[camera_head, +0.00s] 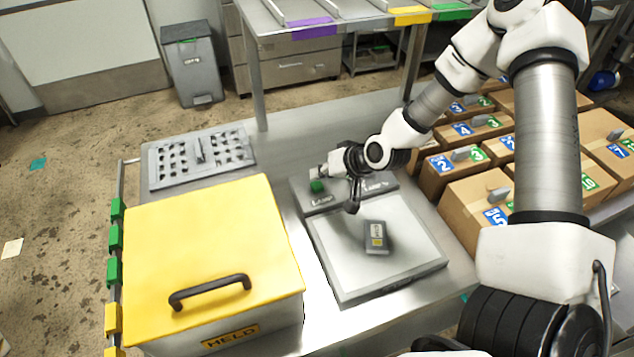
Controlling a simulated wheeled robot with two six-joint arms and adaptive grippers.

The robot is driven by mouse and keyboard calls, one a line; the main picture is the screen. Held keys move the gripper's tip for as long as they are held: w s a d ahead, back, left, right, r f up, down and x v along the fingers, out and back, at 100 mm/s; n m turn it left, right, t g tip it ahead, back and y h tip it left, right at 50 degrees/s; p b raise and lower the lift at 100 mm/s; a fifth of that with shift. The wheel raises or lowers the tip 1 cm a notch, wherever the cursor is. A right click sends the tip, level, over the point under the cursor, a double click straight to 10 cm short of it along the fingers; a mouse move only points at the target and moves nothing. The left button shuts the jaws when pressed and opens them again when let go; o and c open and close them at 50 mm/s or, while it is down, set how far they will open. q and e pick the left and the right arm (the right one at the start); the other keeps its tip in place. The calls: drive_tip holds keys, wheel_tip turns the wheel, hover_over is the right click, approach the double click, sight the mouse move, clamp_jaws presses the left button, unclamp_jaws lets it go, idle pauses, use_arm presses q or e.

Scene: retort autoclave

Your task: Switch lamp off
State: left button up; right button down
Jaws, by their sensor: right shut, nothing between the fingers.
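The lamp unit is a grey control box (380,184) with raised labels reading LAMP, joined to a flat pale panel (347,267) on the metal bench. A green button (317,187) stands at the left end of the control box. I cannot tell for sure whether the panel is lit. My right gripper (320,172) is shut and empty, just above and beside the green button. I cannot tell whether it touches the button. My right gripper and wrist hide part of the control box. My left gripper is not in view.
A yellow-lidded box (205,235) marked HELD stands to the left. A perforated grey tray (165,182) lies behind it. Numbered cartons (478,192) fill the right side. A bin (190,70) stands behind.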

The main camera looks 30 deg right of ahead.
sight(319, 185)
drive_tip(key=shift+r, duration=0.1)
wheel_tip(319, 185, up, 6)
drive_tip(key=p, duration=0.5)
